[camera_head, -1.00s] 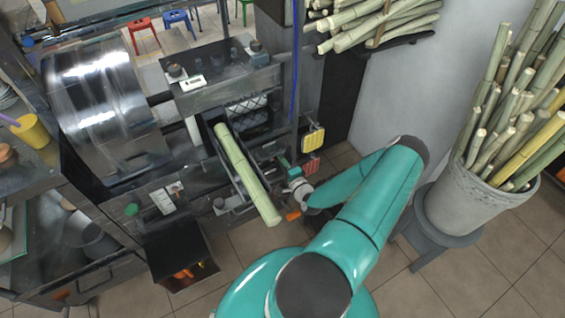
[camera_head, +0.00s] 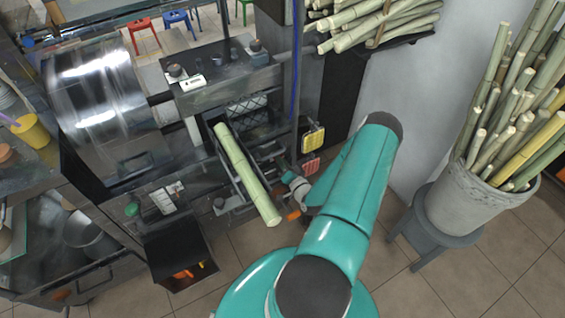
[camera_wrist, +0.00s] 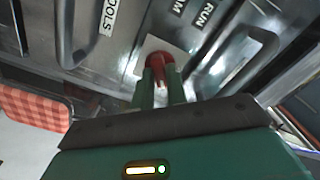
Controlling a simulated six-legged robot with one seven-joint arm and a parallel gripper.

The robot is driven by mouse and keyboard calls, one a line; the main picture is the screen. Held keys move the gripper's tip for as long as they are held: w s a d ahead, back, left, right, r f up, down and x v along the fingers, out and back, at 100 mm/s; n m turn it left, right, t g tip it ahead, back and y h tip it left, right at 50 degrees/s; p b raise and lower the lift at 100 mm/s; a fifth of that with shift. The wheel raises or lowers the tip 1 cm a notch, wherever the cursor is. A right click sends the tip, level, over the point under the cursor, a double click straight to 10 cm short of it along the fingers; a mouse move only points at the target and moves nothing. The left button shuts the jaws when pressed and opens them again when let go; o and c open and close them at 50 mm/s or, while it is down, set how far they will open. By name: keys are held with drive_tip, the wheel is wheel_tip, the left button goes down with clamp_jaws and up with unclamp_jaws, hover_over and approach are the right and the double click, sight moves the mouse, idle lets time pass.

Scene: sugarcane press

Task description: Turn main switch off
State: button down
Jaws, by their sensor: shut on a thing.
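The main switch appears as a red knob (camera_wrist: 160,66) on a pale square plate (camera_wrist: 178,48) in the wrist view. My gripper (camera_wrist: 160,88) has its two green fingers closed on this red knob. In the head view my gripper (camera_head: 290,178) is at the front of the press, right of the cane chute. The knob itself is hidden there.
A sugarcane stalk (camera_head: 247,172) lies in the chute just left of my gripper. A yellow pad (camera_head: 313,138) and a red pad (camera_head: 311,166) hang right of it. A bucket of cane (camera_head: 465,212) stands on a stool at right.

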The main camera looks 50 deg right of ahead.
drive_tip(key=n, duration=0.5)
drive_tip(key=shift+n, duration=2.6)
drive_tip(key=c, duration=1.4)
unclamp_jaws()
drive_tip(key=v, duration=1.4)
